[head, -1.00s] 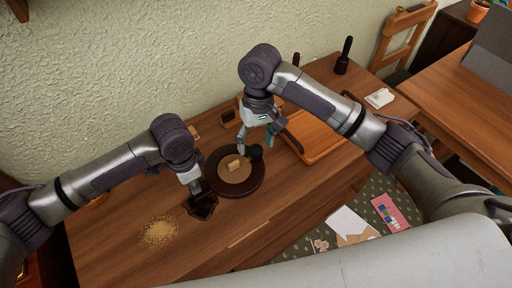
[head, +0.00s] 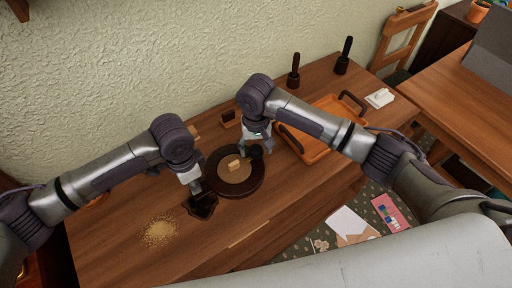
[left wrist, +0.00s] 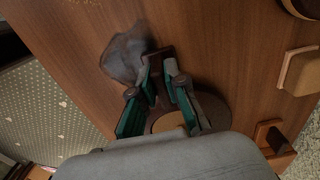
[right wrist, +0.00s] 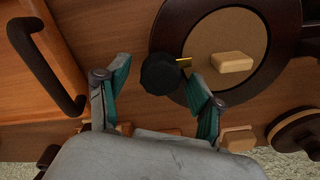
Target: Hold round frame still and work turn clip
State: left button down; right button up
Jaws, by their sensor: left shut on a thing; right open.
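The round frame (head: 226,190) is a dark ring with a tan disc inside, lying on the wooden table in the head view. A small pale block (right wrist: 232,62) rests on the disc. The turn clip, a black knob (right wrist: 162,76) with a brass tab (right wrist: 184,62), sits at the ring's edge. My left gripper (head: 199,188) is shut at the ring's near-left side; in the left wrist view its fingers hold a dark part beside the ring (left wrist: 216,108), the exact contact being partly hidden. My right gripper (right wrist: 158,72) is open, its fingertips on either side of the knob.
An orange tray (head: 312,153) with dark handles lies just right of the right gripper. Dark-handled tools (head: 294,72) and a white item (head: 380,97) stand farther back. A dark patch (head: 203,207) and a granular pile (head: 160,232) are at left. The table's front right is clear.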

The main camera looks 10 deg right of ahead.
jog(key=shift+f, duration=0.2)
jog(key=c, duration=1.2)
jog(key=shift+o, duration=0.2)
